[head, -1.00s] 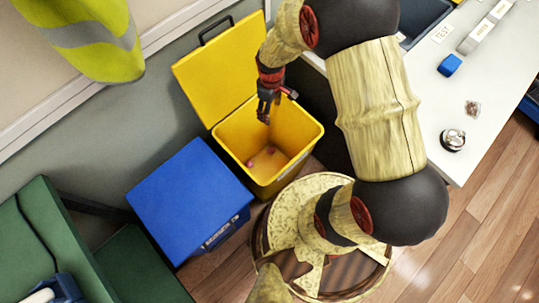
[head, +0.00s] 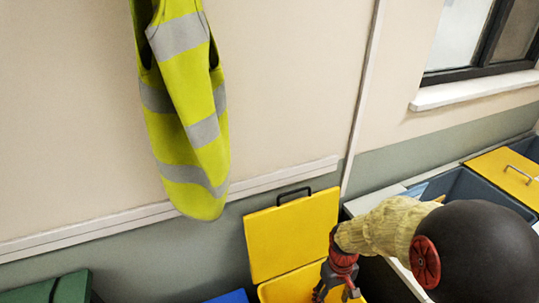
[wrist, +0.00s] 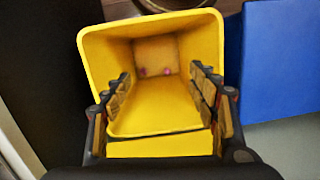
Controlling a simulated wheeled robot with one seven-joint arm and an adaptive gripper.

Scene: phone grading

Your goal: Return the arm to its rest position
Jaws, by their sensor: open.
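My gripper (head: 337,291) shows at the bottom of the head view, at the end of my arm, over the open yellow bin (head: 285,290). In the wrist view my gripper (wrist: 170,100) is open, with its two padded fingers apart and nothing between them. It points down into the yellow bin (wrist: 92,50). Small pinkish things (wrist: 142,72) lie on the bin's floor, too small to make out. The bin's yellow lid (head: 292,235) stands open against the wall.
A blue box (wrist: 280,60) stands beside the yellow bin. A hi-vis vest (head: 185,110) hangs on the wall. At the right are a window sill (head: 475,92) and a container with a yellow lid (head: 508,175). A green thing (head: 45,290) is at lower left.

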